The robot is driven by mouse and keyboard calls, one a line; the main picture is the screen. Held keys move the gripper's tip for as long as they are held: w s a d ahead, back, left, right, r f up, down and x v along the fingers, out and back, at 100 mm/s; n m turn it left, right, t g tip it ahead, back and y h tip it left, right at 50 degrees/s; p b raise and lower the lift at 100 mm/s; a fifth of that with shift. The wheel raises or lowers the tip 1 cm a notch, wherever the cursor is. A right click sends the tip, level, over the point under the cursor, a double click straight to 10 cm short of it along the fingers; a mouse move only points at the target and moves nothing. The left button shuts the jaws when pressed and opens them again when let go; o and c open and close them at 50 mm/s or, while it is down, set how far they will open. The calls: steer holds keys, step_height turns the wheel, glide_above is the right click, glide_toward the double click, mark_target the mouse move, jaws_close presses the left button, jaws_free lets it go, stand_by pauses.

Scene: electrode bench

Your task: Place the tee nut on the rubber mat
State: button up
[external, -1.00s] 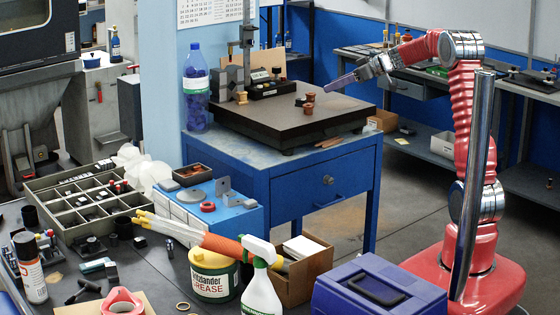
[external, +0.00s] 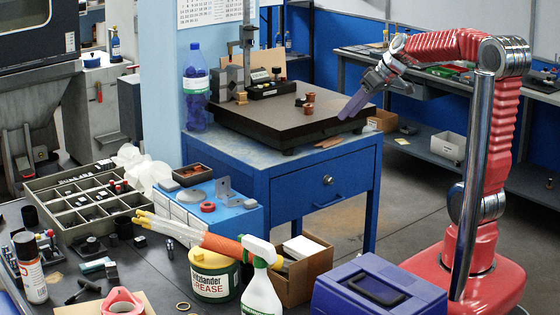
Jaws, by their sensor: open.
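My gripper (external: 355,108) is open, with purple-grey fingers pointing down and to the left. Its tips show over the right edge of the dark surface plate (external: 262,122); nothing shows between them. A small dark piece (external: 300,102) lies on the plate to the left of the gripper, beside copper-brown pieces (external: 309,104). It may be the tee nut, but it is too small to be sure. A thin reddish-brown flat piece (external: 329,143) lies on the blue bench at the front of the plate. I cannot tell whether it is the rubber mat.
A height stand (external: 246,50) and a black block holder (external: 270,87) stand at the back of the plate. A blue bottle (external: 195,88) stands at its left. The front of the plate is clear. A cluttered table with a divided tray (external: 90,207) is nearer the camera.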

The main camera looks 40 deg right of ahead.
steer(key=s+f+m+h, duration=0.1)
steer(key=s+f+h, duration=0.1)
steer(key=s, duration=0.7)
steer(key=s+f+m+g+h, duration=0.1)
steer(key=s+f, duration=0.3)
steer(key=s, duration=0.6)
steer(key=shift+s+d+f+m+h, duration=0.15)
steer(key=shift+s+f+m+h, duration=0.1)
steer(key=shift+m+h, duration=0.4)
steer(key=shift+c, duration=0.9)
steer(key=shift+w, duration=0.1)
